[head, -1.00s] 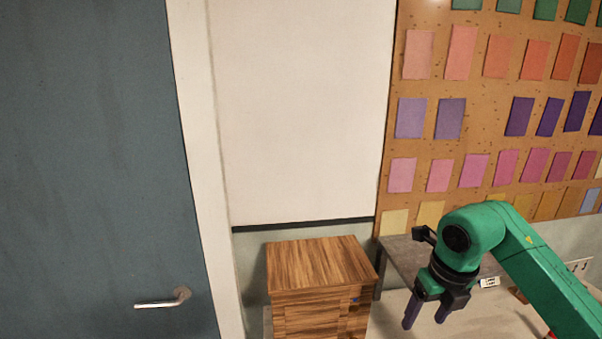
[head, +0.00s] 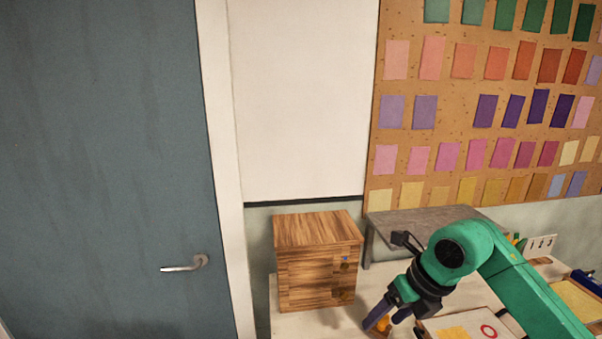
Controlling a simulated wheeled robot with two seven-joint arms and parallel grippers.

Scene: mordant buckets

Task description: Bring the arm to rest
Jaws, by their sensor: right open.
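My right arm is green and comes in from the lower right of the head view. Its right gripper (head: 385,322) has dark purple fingers that point down and to the left, and it is open. A small orange-yellow thing (head: 383,325) shows at the fingers, above or on the pale worktop (head: 318,325). I cannot tell whether the fingers touch it. My left gripper is not in view.
A wooden box (head: 315,265) stands on the worktop left of the right gripper. A grey shelf (head: 420,217) is behind the arm. A tray or board with a red ring (head: 489,331) lies at the lower right. A blue-grey door (head: 100,170) is at the left.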

